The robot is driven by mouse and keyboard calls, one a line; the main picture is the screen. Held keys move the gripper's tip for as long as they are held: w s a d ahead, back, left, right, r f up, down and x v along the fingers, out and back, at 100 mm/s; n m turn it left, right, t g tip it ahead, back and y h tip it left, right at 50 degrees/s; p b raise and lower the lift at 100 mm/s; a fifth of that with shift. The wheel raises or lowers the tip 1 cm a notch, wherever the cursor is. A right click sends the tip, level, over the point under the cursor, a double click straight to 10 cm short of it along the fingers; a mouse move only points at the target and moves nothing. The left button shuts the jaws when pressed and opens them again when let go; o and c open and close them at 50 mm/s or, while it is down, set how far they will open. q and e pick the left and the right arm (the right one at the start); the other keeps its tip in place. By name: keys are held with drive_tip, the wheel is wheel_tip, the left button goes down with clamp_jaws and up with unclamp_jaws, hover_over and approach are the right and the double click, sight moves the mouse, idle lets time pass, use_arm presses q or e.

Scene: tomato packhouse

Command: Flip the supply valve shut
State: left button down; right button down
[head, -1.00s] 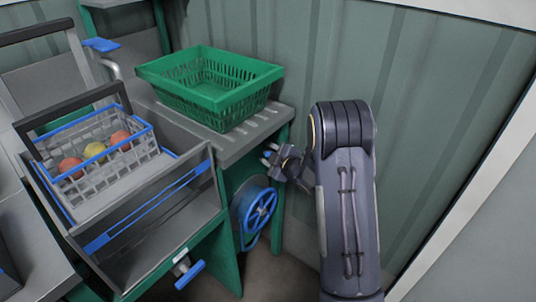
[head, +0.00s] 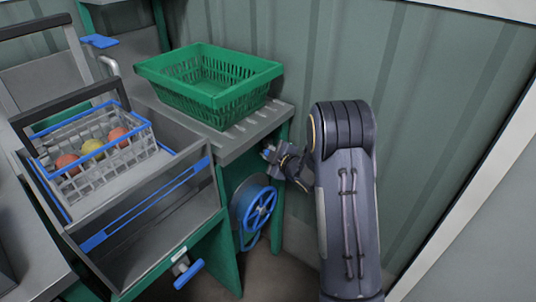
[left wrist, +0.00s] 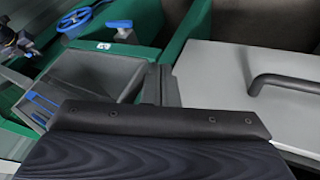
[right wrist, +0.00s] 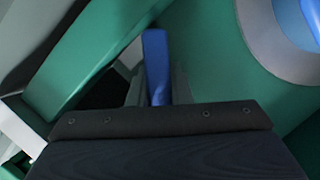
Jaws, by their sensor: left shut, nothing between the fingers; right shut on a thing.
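A blue lever (right wrist: 156,65) stands upright between the fingers of my right gripper (right wrist: 158,88) in the right wrist view; the gripper is shut on it. In the head view my right gripper (head: 271,153) is at the right end of the green-framed bench, above the blue handwheel, and a little blue shows at its fingertips. The lever's base and pipe are hidden, so its angle to the pipe cannot be told. My left gripper (left wrist: 164,82) is shut and empty in the left wrist view, and is out of the head view.
A blue handwheel (head: 260,208) is below the bench end. Another blue lever (head: 189,274) is on the bench front and one (head: 100,41) at the back. A green crate (head: 210,112) stands on the bench; a grey basket (head: 95,172) holds fruit. A ribbed wall is behind.

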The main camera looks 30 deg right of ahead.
drive_tip(key=shift+f+n+t+h+b, duration=0.1)
drive_tip(key=shift+n+t+h+b, duration=0.25)
drive_tip(key=shift+n+b, duration=1.65)
drive_tip(key=shift+f+n+t+h+b, duration=0.15)
drive_tip(key=shift+t+b, duration=0.45)
drive_tip(key=shift+b, duration=3.25)
drive_tip(key=shift+n+t+h+b, duration=0.35)
drive_tip(key=shift+n+b, duration=0.8)
drive_tip(key=shift+b, duration=1.75)
drive_tip(key=c, duration=1.3)
unclamp_jaws()
drive_tip(key=shift+s+r, duration=0.1)
drive_tip(key=shift+s, duration=0.05)
drive_tip(key=s+p, duration=0.1)
drive_tip(key=s, duration=0.6)
drive_tip(key=shift+s, duration=0.35)
